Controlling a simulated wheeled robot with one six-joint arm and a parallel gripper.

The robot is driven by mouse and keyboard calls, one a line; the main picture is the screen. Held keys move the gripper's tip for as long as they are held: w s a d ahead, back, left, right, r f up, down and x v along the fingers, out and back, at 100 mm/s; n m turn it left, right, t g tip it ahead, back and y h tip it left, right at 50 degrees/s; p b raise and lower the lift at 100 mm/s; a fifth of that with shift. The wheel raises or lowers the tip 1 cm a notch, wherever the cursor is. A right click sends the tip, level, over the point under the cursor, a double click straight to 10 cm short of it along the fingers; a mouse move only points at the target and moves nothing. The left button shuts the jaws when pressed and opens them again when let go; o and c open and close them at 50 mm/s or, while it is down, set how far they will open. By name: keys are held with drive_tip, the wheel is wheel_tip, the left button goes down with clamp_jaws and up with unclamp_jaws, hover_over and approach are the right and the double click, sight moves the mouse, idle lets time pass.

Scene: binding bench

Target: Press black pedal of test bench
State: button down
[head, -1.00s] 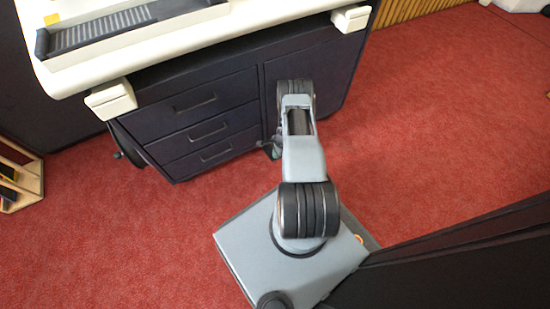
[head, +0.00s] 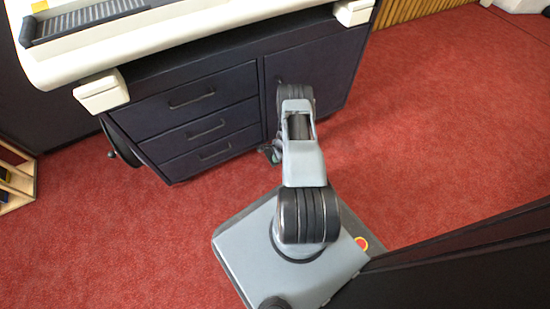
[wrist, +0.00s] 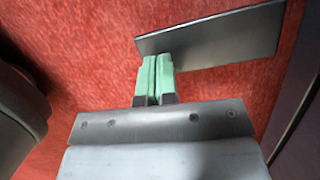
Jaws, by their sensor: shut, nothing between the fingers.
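The black pedal (wrist: 215,40) shows in the wrist view as a dark, flat, slightly tilted plate above the red floor. My gripper (wrist: 154,60) has pale green fingers, closed together with nothing between them. The fingertips overlap the lower left edge of the pedal in the picture; I cannot tell whether they touch it. In the head view my gripper (head: 270,153) is mostly hidden behind my arm, low by the cabinet front, and I cannot make out the pedal there.
The test bench, a dark cabinet (head: 193,130) with drawers and a cream top (head: 200,40), stands ahead. A black handwheel (head: 121,145) is on its left side. A wooden rack (head: 18,185) stands at the far left. Red carpet (head: 430,120) is clear on the right.

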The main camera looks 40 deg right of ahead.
drive_tip(key=shift+s+d+r, duration=0.2)
drive_tip(key=shift+d+r, duration=0.05)
drive_tip(key=shift+d, duration=0.5)
drive_tip(key=shift+s+d+r, duration=0.2)
drive_tip(key=shift+d+r, duration=0.05)
drive_tip(key=shift+d, duration=0.45)
drive_tip(key=w+p+v, duration=0.1)
drive_tip(key=p+v, duration=0.5)
drive_tip(key=v, duration=0.7)
drive_tip(key=shift+s+r, duration=0.4)
drive_tip(key=shift+s, duration=0.1)
drive_tip(key=shift+d, duration=0.1)
